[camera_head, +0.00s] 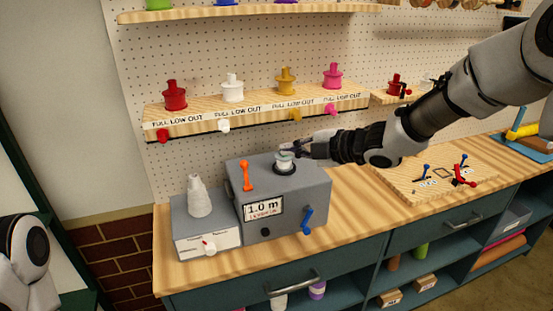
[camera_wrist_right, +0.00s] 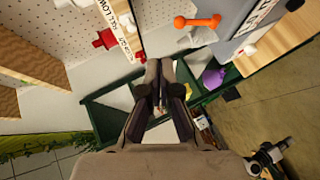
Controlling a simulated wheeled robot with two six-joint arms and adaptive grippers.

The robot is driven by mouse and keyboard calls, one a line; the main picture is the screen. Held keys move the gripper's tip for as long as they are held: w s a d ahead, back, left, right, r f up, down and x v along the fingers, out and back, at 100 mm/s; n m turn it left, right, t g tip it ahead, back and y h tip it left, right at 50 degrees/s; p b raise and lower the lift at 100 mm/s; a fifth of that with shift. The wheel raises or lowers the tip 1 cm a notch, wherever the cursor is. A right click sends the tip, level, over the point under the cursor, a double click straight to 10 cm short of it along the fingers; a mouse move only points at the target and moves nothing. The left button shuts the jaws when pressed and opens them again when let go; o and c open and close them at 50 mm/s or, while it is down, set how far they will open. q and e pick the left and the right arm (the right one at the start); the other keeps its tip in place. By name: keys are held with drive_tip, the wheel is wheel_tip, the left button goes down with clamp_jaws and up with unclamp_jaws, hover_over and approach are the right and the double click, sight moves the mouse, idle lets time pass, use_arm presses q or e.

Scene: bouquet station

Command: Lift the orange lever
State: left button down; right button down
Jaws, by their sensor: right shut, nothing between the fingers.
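The orange lever (camera_head: 245,176) stands upright at the left of the top of the grey machine (camera_head: 318,188), which has a "1.0 m" display. In the right wrist view the orange lever (camera_wrist_right: 200,21) shows at the top, apart from the fingers. My right gripper (camera_head: 296,147) is above and behind the machine, by the white spool (camera_head: 285,162), to the right of the lever. Its fingers (camera_wrist_right: 161,82) are shut and empty. Only a part of my left arm shows at the lower left edge; its gripper is out of view.
A blue lever (camera_head: 307,219) is on the machine's front. A grey box (camera_head: 205,237) with a white cone (camera_head: 198,197) stands to the left. A shelf (camera_head: 255,108) with coloured spools hangs behind. A wooden board (camera_head: 415,182) with small levers lies to the right on the bench.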

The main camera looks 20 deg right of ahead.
drive_tip(key=s+a+f+m+g+h+b, duration=0.15)
drive_tip(key=s+f, duration=0.25)
drive_tip(key=f, duration=0.7)
drive_tip(key=s+a+f+m+g, duration=0.1)
drive_tip(key=s+f+g, duration=0.25)
drive_tip(key=f, duration=0.65)
drive_tip(key=s+a+f+m+g+h+b, duration=0.15)
drive_tip(key=s+f, duration=0.25)
drive_tip(key=f, duration=0.7)
drive_tip(key=s+d+f+m+g+h, duration=0.15)
drive_tip(key=s+f+m+g, duration=0.25)
drive_tip(key=s+f+m, duration=0.85)
use_arm(q)
drive_tip(key=f, duration=0.3)
drive_tip(key=shift+w+a+f, duration=0.3)
drive_tip(key=shift+f, duration=0.05)
use_arm(e)
drive_tip(key=s+d+f+m+h, duration=0.1)
drive_tip(key=s+d+m+h, duration=0.1)
drive_tip(key=s, duration=0.4)
drive_tip(key=s+d+f+m+h, duration=0.1)
drive_tip(key=s+d+m+h, duration=0.1)
drive_tip(key=s, duration=0.4)
drive_tip(key=shift+s+d+m, duration=0.2)
drive_tip(key=shift+d+m, duration=0.5)
drive_tip(key=shift+m, duration=0.55)
